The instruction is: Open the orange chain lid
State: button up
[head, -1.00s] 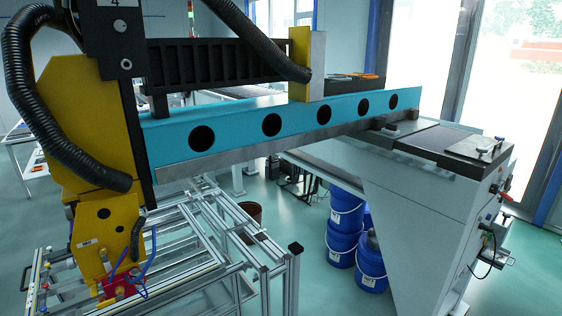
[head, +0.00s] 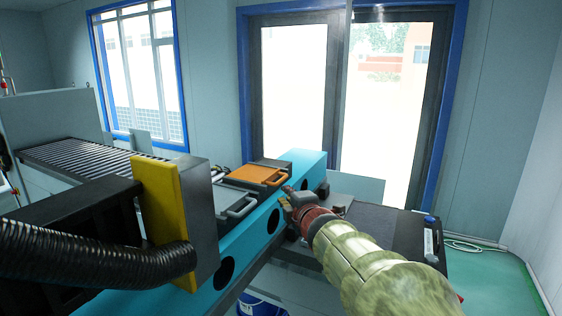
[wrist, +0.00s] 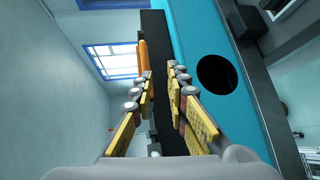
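The orange chain lid (head: 254,174) lies flat and closed-looking on a dark housing behind the blue beam, near the middle of the head view. A handle shows at its right edge. My gripper (head: 288,190) is just right of the lid, over the beam's top edge, and looks apart from the handle. In the wrist view my gripper (wrist: 159,72) has its two fingers apart with nothing between them. An orange part (wrist: 142,58), seemingly the lid's edge, shows beyond the left finger.
The blue beam (head: 300,167) with dark round holes runs below my arm. A grey lid with a handle (head: 241,207) sits in front of the orange one. A yellow block (head: 162,220) and black hose (head: 95,256) stand at left. A dark-topped table (head: 385,232) is at right.

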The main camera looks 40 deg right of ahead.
aim_at(283, 180)
jog(key=shift+n+t, duration=0.3)
jog(key=shift+n, duration=0.6)
jog(key=w+d, duration=0.1)
jog(key=w, duration=0.1)
jog(key=w+d+p, duration=0.1)
jog(key=w+d, duration=0.1)
jog(key=w, duration=0.1)
jog(key=w+d+r, duration=0.1)
jog(key=w, duration=0.1)
jog(key=shift+w+d, duration=0.25)
jog(key=shift+d, duration=0.05)
jog(key=shift+s, duration=0.1)
grip_shut()
